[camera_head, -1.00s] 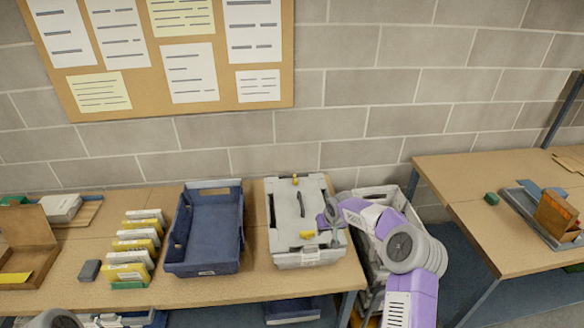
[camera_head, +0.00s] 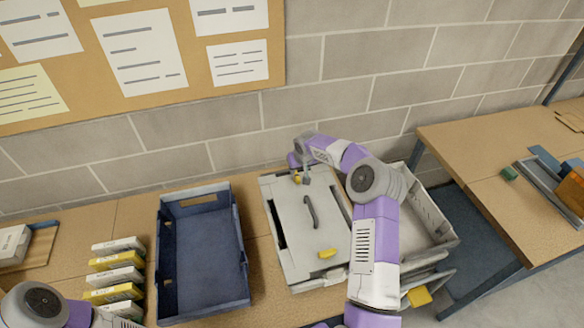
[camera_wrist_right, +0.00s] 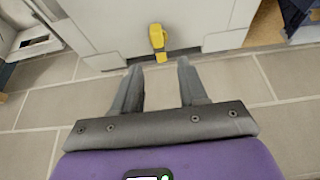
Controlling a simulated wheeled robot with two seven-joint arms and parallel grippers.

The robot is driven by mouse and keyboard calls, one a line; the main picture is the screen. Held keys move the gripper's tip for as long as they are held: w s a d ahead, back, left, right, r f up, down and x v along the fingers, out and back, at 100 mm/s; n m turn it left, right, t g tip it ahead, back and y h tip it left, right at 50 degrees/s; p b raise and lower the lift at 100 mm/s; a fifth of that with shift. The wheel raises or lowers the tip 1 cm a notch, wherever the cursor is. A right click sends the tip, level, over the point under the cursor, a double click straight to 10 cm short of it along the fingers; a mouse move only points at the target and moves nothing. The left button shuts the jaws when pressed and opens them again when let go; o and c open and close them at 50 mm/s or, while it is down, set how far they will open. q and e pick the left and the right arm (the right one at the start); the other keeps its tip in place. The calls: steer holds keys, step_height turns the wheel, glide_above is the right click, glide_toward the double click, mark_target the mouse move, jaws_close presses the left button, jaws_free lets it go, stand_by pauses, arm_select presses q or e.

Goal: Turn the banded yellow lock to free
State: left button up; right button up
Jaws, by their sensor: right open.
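A grey case with a flat lid (camera_head: 290,215) and a dark handle lies on the table. One yellow lock (camera_head: 327,253) is on its front part. A second yellow lock (camera_head: 297,178) is at the back edge, partly hidden by my right gripper (camera_head: 303,174). In the right wrist view, a yellow lock (camera_wrist_right: 157,36) lies just beyond and between the open fingertips of the right gripper (camera_wrist_right: 158,66), with nothing held. I cannot make out which lock is banded. My left gripper is out of view.
A blue tray (camera_head: 203,312) stands left of the case, with a row of yellow and white boxes (camera_head: 115,277) further left. A grey crate (camera_head: 432,222) is at the right, under my right arm. A block wall (camera_head: 235,150) rises close behind the case.

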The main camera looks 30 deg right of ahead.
mark_target(297, 176)
steer(key=shift+p+x, duration=0.4)
steer(key=shift+x, duration=2.85)
steer(key=shift+s, duration=0.1)
jaws_close()
